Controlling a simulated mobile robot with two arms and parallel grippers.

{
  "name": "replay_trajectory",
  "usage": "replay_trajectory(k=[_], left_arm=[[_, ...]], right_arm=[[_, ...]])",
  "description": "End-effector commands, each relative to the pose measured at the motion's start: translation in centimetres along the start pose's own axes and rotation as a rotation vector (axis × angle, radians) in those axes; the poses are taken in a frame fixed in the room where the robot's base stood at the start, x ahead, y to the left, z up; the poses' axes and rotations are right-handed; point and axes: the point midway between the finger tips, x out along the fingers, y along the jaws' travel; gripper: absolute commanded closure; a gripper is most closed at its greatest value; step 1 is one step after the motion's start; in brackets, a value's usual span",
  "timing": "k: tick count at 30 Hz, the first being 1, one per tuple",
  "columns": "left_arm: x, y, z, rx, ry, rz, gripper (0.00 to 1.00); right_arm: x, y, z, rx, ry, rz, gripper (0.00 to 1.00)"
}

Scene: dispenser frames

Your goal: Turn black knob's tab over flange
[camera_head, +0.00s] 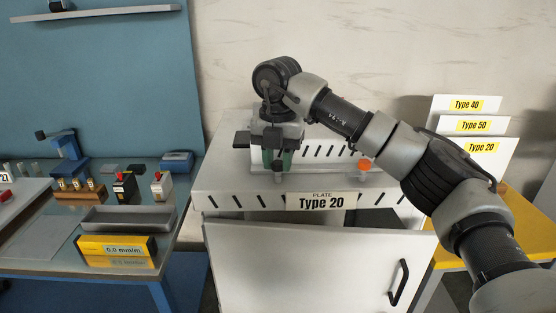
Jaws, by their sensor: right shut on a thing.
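My right arm reaches in from the right, and its gripper (278,160) points down at the left part of the white dispenser's top. It is shut on the black knob (278,167), a small dark piece low between the fingers. The gripper hides most of the knob, so I cannot tell which way its tab points or how it sits against the flange. Green surfaces show around the fingers. The white dispenser (232,185) has a slotted top and a "PLATE Type 20" label. My left gripper is not in view.
An orange knob (364,165) stands on the dispenser top, right of the gripper. The dispenser's front door (310,265) has a black handle (398,282). "Type 40", "Type 50" and "Type 20" plates (482,147) stand at right. A cluttered workbench (35,250) is at left.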

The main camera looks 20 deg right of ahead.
Motion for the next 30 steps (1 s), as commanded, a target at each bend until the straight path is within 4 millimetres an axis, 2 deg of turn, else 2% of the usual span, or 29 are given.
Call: replay_trajectory(k=[11,12,17,26,30], left_arm=[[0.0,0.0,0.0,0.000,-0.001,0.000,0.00],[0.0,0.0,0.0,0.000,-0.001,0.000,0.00],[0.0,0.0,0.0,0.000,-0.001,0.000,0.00],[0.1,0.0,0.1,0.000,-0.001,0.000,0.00],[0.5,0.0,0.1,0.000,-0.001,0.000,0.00]], right_arm=[[-0.3,0.0,0.1,0.009,-0.005,0.005,0.95],[-0.3,0.0,0.1,0.008,-0.004,0.005,0.68],[-0.2,0.0,0.1,0.007,-0.003,0.003,0.46],[-0.3,0.0,0.0,0.005,-0.002,0.002,0.46],[-1.9,0.1,0.0,0.005,-0.003,0.003,0.46]])
